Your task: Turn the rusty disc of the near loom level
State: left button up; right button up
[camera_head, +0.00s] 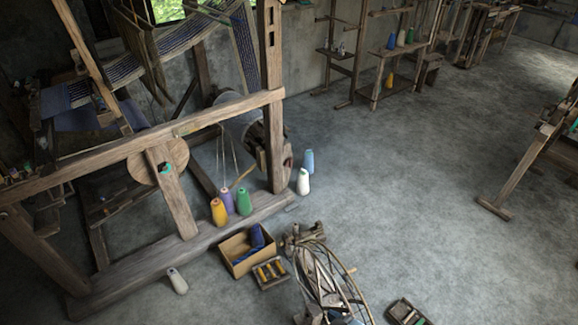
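The near loom (230,106) is a large wooden frame on the left. A round tan-brown disc (178,152) sits at its front rail, partly covered by a slanted post. A small teal and dark part (165,168) shows in front of the disc. A smaller reddish-brown round part (288,160) is on the side of the right upright post. I cannot tell from this view which of the two is the rusty disc, or how either is turned. Neither of my grippers is in view.
Several thread cones, including a yellow one (218,212) and a white one (303,181), stand by the loom. A cardboard box (240,268) and a curved wooden device (335,280) are on the floor. The floor (410,170) right of centre is clear.

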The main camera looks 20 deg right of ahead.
aim_at(288, 163)
jog(key=z, duration=2.3)
jog(key=l+z, duration=0.3)
jog(key=z, duration=0.15)
jog(key=l+z, duration=0.3)
jog(key=z, duration=0.15)
jog(key=i+l+u, duration=0.1)
jog(key=i+l, duration=0.3)
jog(key=i+l+u, duration=0.15)
jog(key=i+l, duration=0.25)
jog(key=l, duration=0.15)
jog(key=i+u, duration=0.2)
jog(key=i, duration=0.55)
jog(key=i+l+u, duration=0.25)
jog(key=i, duration=0.5)
jog(key=i+u, duration=0.2)
jog(key=i, duration=0.3)
jog(key=i+u, duration=0.2)
jog(key=i, duration=0.3)
jog(key=i+l+u, duration=0.2)
jog(key=i, duration=0.3)
jog(key=i+j+u, duration=0.1)
jog(key=i+u, duration=1)
jog(key=u, duration=0.2)
jog(key=i+j+u, duration=0.1)
jog(key=i+u, duration=0.75)
jog(key=i+l+u, duration=0.15)
jog(key=u, duration=0.25)
jog(key=i+l, duration=0.05)
jog(key=i, duration=0.05)
